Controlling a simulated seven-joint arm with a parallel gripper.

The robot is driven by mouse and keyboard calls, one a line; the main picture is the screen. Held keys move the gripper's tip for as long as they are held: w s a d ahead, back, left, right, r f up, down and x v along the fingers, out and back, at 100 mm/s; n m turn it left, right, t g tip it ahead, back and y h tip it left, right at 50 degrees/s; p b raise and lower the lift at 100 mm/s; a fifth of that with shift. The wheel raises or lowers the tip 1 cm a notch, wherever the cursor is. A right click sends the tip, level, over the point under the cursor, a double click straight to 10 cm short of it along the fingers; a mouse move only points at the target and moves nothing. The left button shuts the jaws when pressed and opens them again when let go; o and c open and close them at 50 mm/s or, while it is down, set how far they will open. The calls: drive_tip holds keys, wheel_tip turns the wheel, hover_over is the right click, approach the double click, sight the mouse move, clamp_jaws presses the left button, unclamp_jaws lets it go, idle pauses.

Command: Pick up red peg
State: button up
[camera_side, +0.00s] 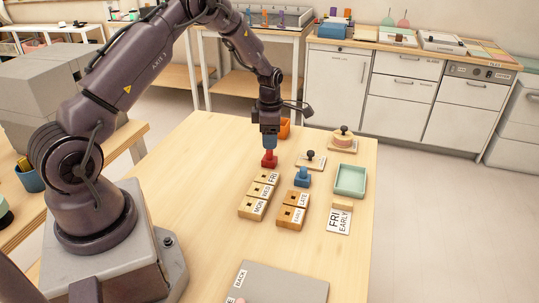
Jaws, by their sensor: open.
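The red peg (269,159) stands on the wooden table, just behind the far end of the block row marked MON, WED and FRI. My gripper (269,147) points down directly over the red peg, with its tips at or very near the peg's top. It is open. The gap between the fingers is too small to make out here, and I cannot tell whether they touch the peg.
The MON–WED–FRI block (251,207) and the EARLY–LATE block (290,217) lie in front. A blue peg (302,178), a green tray (350,180) and a black-knobbed stamp (311,158) are to the right. An orange container (285,127) is behind my gripper.

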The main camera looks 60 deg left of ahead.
sight(270, 151)
wheel_tip(270, 151, down, 5)
drive_tip(key=shift+f, duration=0.1)
drive_tip(key=shift+c, duration=0.5)
clamp_jaws()
